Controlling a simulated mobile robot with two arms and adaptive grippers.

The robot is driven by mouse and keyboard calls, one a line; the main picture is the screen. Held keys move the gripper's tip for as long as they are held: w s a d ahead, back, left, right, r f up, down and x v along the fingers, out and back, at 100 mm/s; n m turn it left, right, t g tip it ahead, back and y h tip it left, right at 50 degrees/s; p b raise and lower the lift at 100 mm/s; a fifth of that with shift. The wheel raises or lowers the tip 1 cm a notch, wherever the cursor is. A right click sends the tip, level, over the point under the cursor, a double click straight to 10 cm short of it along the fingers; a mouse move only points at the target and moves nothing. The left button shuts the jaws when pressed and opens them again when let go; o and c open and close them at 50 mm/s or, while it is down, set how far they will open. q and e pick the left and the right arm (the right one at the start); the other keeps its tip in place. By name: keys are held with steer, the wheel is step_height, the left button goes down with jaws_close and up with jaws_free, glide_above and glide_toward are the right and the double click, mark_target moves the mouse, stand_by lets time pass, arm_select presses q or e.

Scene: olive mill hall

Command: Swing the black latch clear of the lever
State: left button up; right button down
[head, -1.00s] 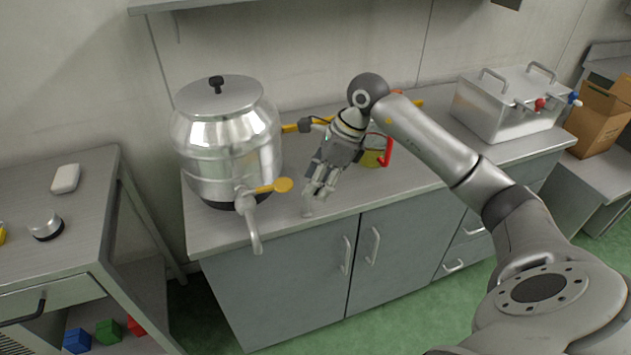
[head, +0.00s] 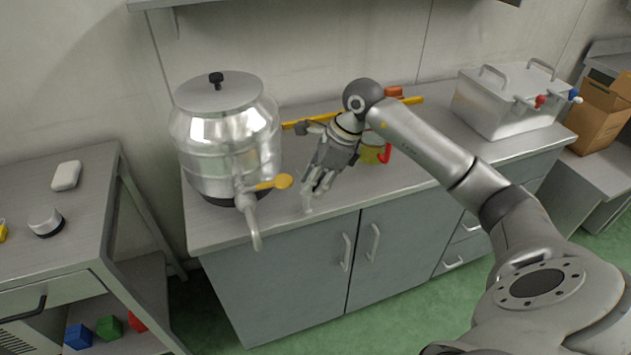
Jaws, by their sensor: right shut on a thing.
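A shiny steel tank (head: 225,140) with a black lid knob stands at the left end of the counter. Its grey tap (head: 248,215) has a yellow lever (head: 270,184) pointing right, with a round end. I cannot make out a black latch by the lever. My right gripper (head: 310,202) is low over the counter, a little right of the lever's end and apart from it. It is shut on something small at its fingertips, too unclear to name. My left gripper is out of view.
A yellow and red item (head: 373,154) stands behind my right gripper, partly hidden. A long yellow bar (head: 408,101) lies farther back. A steel box (head: 510,100) with red and blue taps stands at right. The counter's front (head: 345,197) is clear.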

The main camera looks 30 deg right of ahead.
steer(key=shift+w+a+m+t+h+b, duration=0.1)
steer(key=shift+a+m+t+h+b, duration=0.35)
steer(key=shift+m, duration=0.55)
steer(key=c, duration=1.2)
jaws_free()
steer(key=shift+c, duration=0.2)
steer(key=v, duration=1.2)
steer(key=shift+d, duration=0.2)
steer(key=shift+w+a, duration=0.1)
steer(key=shift+w, duration=0.1)
